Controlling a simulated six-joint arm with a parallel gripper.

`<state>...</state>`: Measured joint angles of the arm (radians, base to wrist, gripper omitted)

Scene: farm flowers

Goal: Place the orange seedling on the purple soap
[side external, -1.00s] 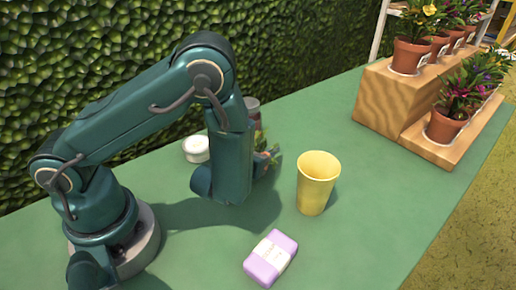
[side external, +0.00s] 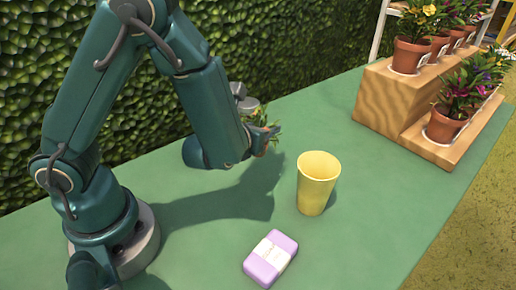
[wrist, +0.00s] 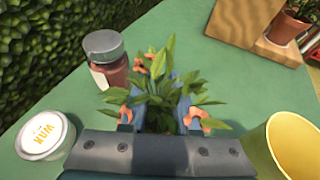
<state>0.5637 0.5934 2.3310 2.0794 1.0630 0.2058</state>
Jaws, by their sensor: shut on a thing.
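My gripper (side external: 266,138) is shut on the orange seedling (side external: 260,119), a leafy green plant with small orange flowers, and holds it above the table. The wrist view shows the seedling (wrist: 160,88) between the two blue fingers (wrist: 160,118); its lower part is hidden by the gripper. The purple soap (side external: 270,258), a bar with a pale label band, lies flat on the table at the front. It is apart from the gripper, below and slightly right of it in the side view. The soap is not visible in the wrist view.
A yellow cup (side external: 317,183) stands between the soap and the stepped wooden stand (side external: 392,108) of potted flowers. A lidded jar (wrist: 106,58) and a white tub (wrist: 46,136) stand left of the seedling in the wrist view. The green table around the soap is clear.

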